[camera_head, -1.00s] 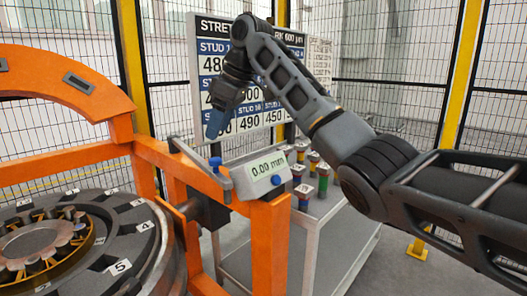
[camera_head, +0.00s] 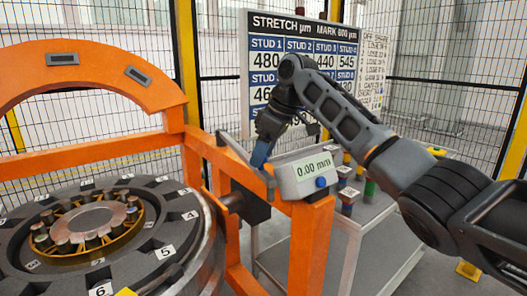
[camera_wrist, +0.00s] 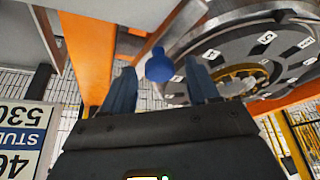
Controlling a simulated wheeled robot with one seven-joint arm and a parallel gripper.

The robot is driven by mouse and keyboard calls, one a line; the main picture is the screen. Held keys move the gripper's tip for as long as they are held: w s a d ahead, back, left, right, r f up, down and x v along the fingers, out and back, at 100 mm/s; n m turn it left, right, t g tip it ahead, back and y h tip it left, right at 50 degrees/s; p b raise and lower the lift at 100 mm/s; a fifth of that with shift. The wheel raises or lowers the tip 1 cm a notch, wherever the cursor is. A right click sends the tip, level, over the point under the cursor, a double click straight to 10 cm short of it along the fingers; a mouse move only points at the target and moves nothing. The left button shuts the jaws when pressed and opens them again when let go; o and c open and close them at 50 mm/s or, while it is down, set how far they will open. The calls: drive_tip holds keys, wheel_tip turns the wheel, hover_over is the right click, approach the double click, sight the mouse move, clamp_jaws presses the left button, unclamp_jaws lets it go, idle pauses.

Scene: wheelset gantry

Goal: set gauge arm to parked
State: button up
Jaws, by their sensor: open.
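The gauge arm (camera_head: 238,150) is a grey bar on top of the orange gantry frame, reaching toward the grey readout box (camera_head: 305,170), which shows 0.00 mm. My gripper (camera_head: 259,160) is at the readout end of the bar and hides the bar's blue knob in the head view. In the wrist view the round blue knob (camera_wrist: 159,66) lies between the tips of my gripper's two blue fingers (camera_wrist: 158,72). The fingers are open, with a gap on each side of the knob. I cannot tell whether the tips are level with it.
The orange gantry (camera_head: 310,235) stands beside the wheelset (camera_head: 110,225) with its numbered rim. A grey cart (camera_head: 375,235) behind carries several coloured stud tools (camera_head: 347,195). A stretch board (camera_head: 300,50) and mesh fence stand at the back.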

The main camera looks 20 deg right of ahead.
clamp_jaws()
idle(0.5)
